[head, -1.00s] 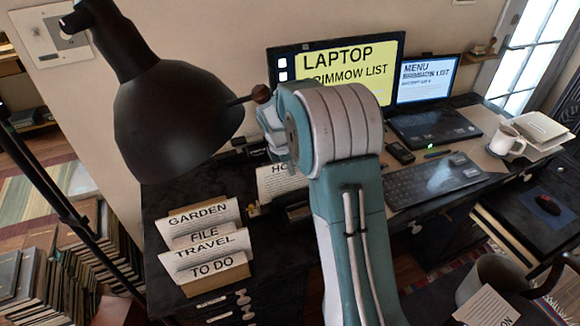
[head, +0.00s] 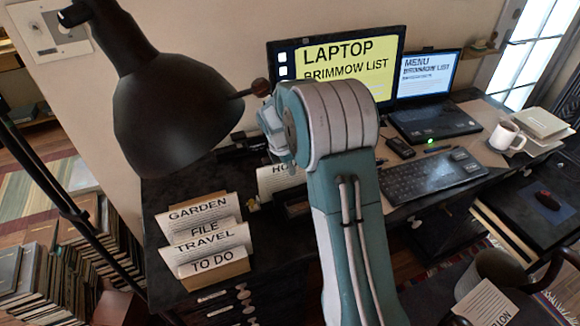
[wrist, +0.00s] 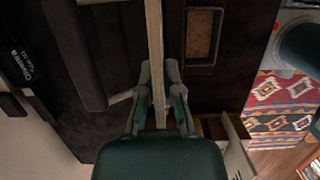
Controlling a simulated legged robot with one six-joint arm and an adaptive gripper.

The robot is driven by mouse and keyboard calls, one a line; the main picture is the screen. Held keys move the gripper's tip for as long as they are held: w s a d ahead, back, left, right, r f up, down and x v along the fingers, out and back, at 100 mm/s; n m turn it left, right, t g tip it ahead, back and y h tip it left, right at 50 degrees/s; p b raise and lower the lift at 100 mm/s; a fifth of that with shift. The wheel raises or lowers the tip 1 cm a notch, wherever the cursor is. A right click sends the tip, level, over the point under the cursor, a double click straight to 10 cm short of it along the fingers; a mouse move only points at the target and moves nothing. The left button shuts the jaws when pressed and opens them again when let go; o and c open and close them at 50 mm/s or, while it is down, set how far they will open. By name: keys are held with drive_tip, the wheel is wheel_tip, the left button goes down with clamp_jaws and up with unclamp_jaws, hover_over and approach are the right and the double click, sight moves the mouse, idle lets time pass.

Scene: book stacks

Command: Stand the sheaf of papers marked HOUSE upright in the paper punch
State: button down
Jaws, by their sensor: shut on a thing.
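The HOUSE sheaf (head: 277,181) is a white sheet standing upright on the dark desk, its right part hidden behind my arm; only "HO" of its label shows. In the wrist view the sheaf (wrist: 154,35) appears edge-on as a narrow pale strip. My gripper (wrist: 159,92) is shut on it, one finger on each side; in the head view my arm hides the fingers. A long dark body (wrist: 74,50) lies beside the sheaf in the wrist view and may be the paper punch. I cannot tell whether the sheaf's lower edge is inside a slot.
A sorter (head: 217,281) with GARDEN, FILE, TRAVEL and TO DO papers stands left of the sheaf. A black lamp (head: 170,110) overhangs the desk's left. A small open tray (wrist: 203,38) lies right of the sheaf. A keyboard (head: 430,180) and laptop (head: 430,125) are to the right.

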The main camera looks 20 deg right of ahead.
drive_tip(key=shift+x, duration=0.85)
drive_tip(key=c, duration=0.7)
unclamp_jaws()
drive_tip(key=shift+a, duration=0.2)
drive_tip(key=shift+r, duration=0.15)
drive_tip(key=v, duration=1.1)
drive_tip(key=shift+a+r, duration=0.2)
drive_tip(key=shift+r, duration=0.1)
